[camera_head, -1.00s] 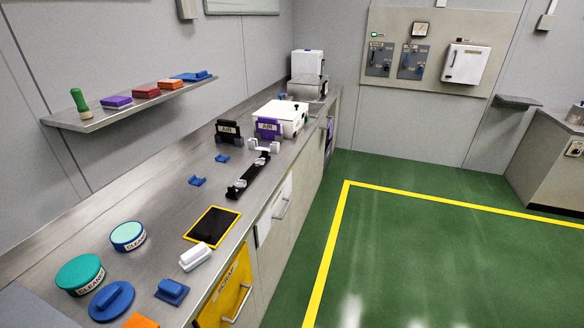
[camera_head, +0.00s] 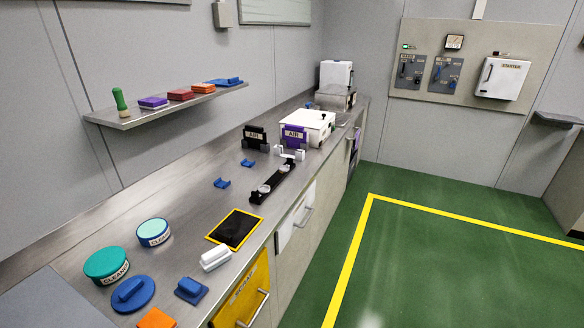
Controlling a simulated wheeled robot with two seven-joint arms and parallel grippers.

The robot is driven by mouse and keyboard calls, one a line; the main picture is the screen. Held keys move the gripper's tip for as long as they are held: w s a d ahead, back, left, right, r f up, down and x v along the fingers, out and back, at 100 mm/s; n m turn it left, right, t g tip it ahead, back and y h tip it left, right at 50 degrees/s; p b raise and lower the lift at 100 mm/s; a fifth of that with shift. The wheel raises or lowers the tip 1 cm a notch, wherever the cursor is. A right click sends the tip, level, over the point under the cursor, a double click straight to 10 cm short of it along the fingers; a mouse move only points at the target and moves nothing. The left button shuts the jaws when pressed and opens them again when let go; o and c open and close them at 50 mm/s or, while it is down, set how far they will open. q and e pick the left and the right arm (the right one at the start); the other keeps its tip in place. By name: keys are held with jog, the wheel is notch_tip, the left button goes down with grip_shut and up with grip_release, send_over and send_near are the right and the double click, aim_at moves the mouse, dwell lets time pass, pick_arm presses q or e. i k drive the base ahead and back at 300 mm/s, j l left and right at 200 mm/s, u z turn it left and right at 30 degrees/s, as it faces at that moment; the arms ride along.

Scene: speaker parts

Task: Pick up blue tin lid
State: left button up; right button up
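The blue tin lid (camera_head: 126,294) is a round blue disc with a raised bar handle on top. It lies on the steel counter (camera_head: 185,249) at the near left of the head view. A teal-topped tin labelled CLEANER (camera_head: 106,263) stands just behind it. A smaller tin with a light teal top and blue side (camera_head: 153,231) stands farther back. Neither of my grippers shows in the head view.
A blue block (camera_head: 191,290) and an orange block (camera_head: 157,318) lie right of the lid. A white block (camera_head: 215,258) and a yellow-edged black pad (camera_head: 235,229) lie farther along. A wall shelf (camera_head: 125,122) hangs above the counter. Green floor (camera_head: 440,265) is open at right.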

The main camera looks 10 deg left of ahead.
aim_at(133, 294)
jog(key=u, duration=1.6)
jog(key=i+l+u, duration=0.15)
jog(key=l, duration=0.4)
jog(key=i+l+u, duration=0.15)
jog(key=l, duration=0.4)
jog(key=k, duration=0.05)
